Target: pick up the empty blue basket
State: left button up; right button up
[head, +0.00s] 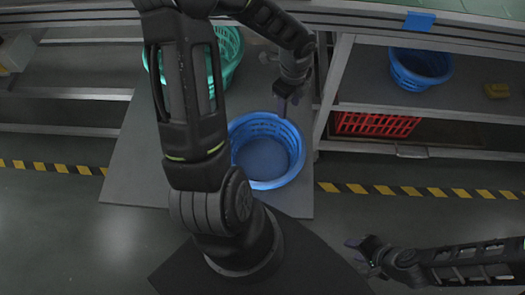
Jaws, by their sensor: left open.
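A round blue basket (239,133) stands on the grey board in the middle of the head view. Its inside looks empty, and part of its left side is close behind my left arm. My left gripper (287,103) is open at the basket's far right rim, pointing down. I cannot tell whether its fingers straddle or touch the rim. My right gripper (357,252) is low over the floor at the lower right, away from the basket. Its jaw opening is not clear.
A second blue basket (402,76) stands on the shelf at right, above a red crate (375,124). A green basket (230,45) is behind my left arm. Striped tape (420,191) crosses the open floor.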

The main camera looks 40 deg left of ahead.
aim_at(288, 120)
pick_arm(q)
jog(key=shift+f, duration=0.65)
notch_tip(288, 120, down, 5)
jog(key=shift+f, duration=0.1)
jog(key=shift+c, duration=0.2)
dwell(0.3)
grip_shut()
dwell(1.3)
